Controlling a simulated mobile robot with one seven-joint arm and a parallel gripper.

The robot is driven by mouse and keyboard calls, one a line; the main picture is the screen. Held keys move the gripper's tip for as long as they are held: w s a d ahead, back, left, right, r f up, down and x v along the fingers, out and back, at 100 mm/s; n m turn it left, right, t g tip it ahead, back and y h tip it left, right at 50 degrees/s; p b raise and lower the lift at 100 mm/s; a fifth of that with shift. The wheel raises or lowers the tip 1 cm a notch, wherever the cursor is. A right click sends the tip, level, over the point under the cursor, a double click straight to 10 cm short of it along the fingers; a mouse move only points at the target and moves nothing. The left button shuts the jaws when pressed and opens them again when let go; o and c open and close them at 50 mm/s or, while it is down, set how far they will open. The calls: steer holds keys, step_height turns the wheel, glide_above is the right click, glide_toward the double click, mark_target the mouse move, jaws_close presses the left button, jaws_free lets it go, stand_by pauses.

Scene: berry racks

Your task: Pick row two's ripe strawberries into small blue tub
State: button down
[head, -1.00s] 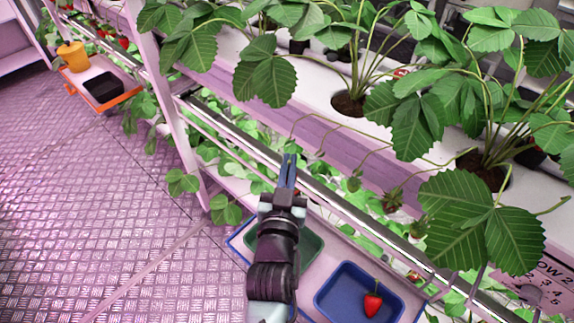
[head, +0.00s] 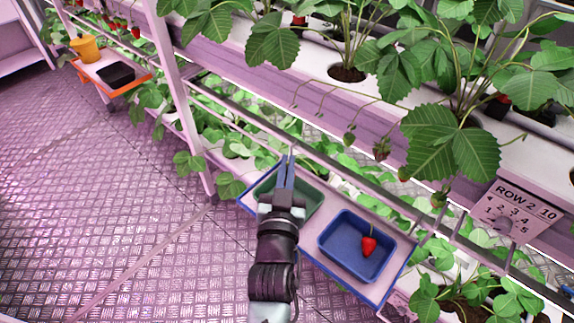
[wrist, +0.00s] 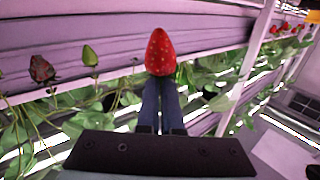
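In the wrist view, my gripper (wrist: 163,92) has its two dark fingers close together, with a ripe red strawberry (wrist: 161,52) at their tips. It looks held at its stem end. In the head view, my gripper (head: 287,163) is over the green tub, and its strawberry is hidden. The small blue tub (head: 335,262) sits on the shelf to the right of my gripper, with one red strawberry (head: 368,246) inside. Unripe berries (head: 381,148) hang from the row above; the wrist view shows a dark reddish one (wrist: 42,69) and a green one (wrist: 90,56).
A green tub (head: 312,205) stands left of the blue tub on the same blue-edged shelf. A ROW 2 sign (head: 517,212) hangs at right. A rack post (head: 180,100) stands left. Left floor is clear.

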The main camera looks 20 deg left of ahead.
steer(key=shift+s, duration=0.1)
steer(key=s+b, duration=0.1)
steer(key=s+a+b, duration=0.1)
steer(key=s, duration=0.1)
steer(key=s+b, duration=0.1)
steer(key=shift+s+a, duration=0.3)
steer(key=shift+a, duration=0.05)
